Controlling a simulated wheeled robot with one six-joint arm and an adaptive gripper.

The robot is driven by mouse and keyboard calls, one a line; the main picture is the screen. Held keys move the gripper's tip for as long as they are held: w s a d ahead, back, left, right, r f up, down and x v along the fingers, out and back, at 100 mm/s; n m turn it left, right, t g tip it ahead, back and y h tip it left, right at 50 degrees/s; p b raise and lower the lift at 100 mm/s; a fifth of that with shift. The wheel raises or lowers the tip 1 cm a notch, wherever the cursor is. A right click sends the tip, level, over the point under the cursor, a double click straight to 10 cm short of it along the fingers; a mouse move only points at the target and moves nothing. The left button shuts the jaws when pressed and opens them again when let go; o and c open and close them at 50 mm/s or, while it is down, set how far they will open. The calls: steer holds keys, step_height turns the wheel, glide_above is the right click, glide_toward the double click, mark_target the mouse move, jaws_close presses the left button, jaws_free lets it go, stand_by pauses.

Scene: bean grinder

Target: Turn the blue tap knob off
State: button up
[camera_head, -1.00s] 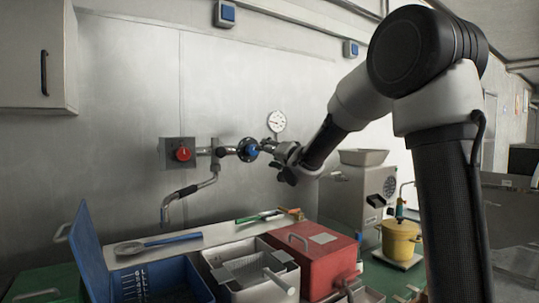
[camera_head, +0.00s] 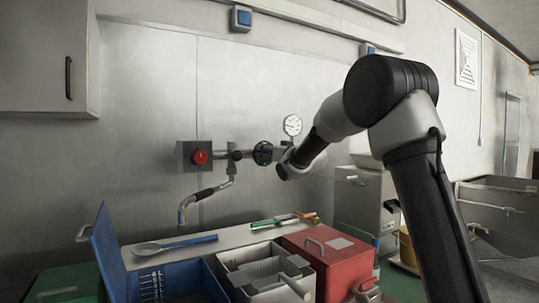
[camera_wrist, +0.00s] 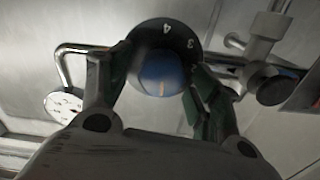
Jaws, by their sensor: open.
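A pale line marks the knob's lower part. My gripper (camera_wrist: 162,78) is open, with one finger on each side of the knob; I cannot tell whether either finger touches it. In the head view my gripper (camera_head: 285,165) is close to the right of the dark dial (camera_head: 263,153) on the wall pipe. The knob's blue face does not show clearly there.
A red knob (camera_head: 200,157) on a wall box and a bent spout (camera_head: 205,193) are left of the dial. A gauge (camera_head: 292,125) is just above my gripper. A blue bin (camera_head: 107,246) and a red box (camera_head: 328,262) stand below.

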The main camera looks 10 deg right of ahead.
steer(key=shift+w, duration=0.2)
steer(key=c, duration=1)
steer(key=shift+m, duration=0.7)
steer(key=shift+c, duration=0.2)
steer(key=o, duration=1)
steer(key=shift+o, duration=0.2)
steer(key=shift+s, duration=0.1)
steer(key=v, duration=1.2)
